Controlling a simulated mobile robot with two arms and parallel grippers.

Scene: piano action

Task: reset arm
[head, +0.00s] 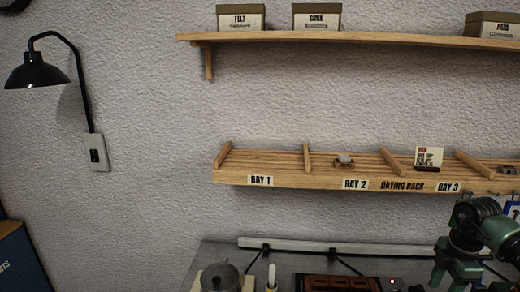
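A green and black jointed arm part (470,235) rises at the lower right of the head view. It looks like one of my arm links, but I cannot be sure. No gripper fingertips show in the head view, and neither gripper can be made out.
Above is a shelf (350,38) with labelled boxes. A grey bench (205,262) below holds a pot (220,277) and a reddish-brown tray (338,284). A black lamp (37,72) hangs left.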

